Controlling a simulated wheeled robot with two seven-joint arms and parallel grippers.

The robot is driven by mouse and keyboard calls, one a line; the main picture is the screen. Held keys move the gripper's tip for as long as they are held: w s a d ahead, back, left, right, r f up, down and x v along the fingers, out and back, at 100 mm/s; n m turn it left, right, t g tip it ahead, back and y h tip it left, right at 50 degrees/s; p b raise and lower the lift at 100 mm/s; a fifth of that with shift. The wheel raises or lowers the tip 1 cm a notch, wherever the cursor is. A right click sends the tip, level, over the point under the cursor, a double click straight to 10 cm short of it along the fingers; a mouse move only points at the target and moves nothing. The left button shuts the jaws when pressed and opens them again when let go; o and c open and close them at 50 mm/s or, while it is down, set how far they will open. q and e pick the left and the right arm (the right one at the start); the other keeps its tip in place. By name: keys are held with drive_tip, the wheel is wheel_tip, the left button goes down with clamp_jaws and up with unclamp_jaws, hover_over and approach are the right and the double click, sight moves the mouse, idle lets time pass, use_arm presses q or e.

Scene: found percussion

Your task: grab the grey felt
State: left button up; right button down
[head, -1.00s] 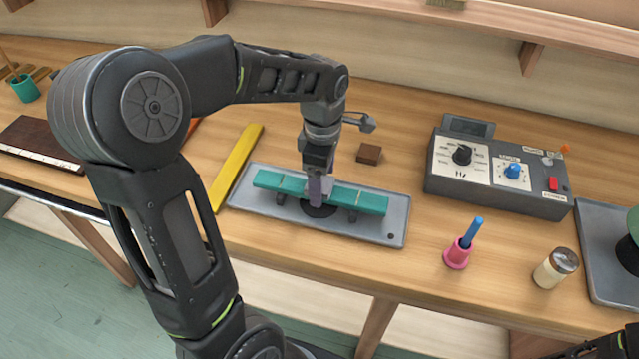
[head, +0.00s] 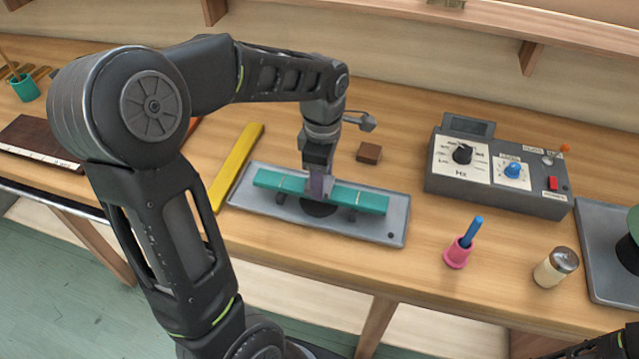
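A teal bar (head: 360,197) lies on small dark grey supports (head: 280,198) above a grey tray (head: 400,215) with a dark round patch (head: 318,208). My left gripper (head: 320,188) points down at the middle of the bar. A small purplish-grey piece (head: 317,187) shows at its fingertips, against the bar; I cannot tell whether this is the grey felt or part of a finger. The finger gap is too small and hidden to judge. Only a dark part of my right arm shows at the bottom right corner; its gripper is out of view.
A yellow bar (head: 237,165) lies left of the tray, a brown block (head: 369,153) behind it. A grey control box (head: 500,172), a pink cup (head: 458,253) with a blue stick and a lidded jar (head: 556,267) stand to the right. A shelf (head: 540,35) runs along the back.

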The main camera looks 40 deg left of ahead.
use_arm(q)
drive_tip(key=c, duration=0.5)
wheel_tip(320, 180, up, 10)
drive_tip(key=shift+b, duration=0.5)
idle(0.4)
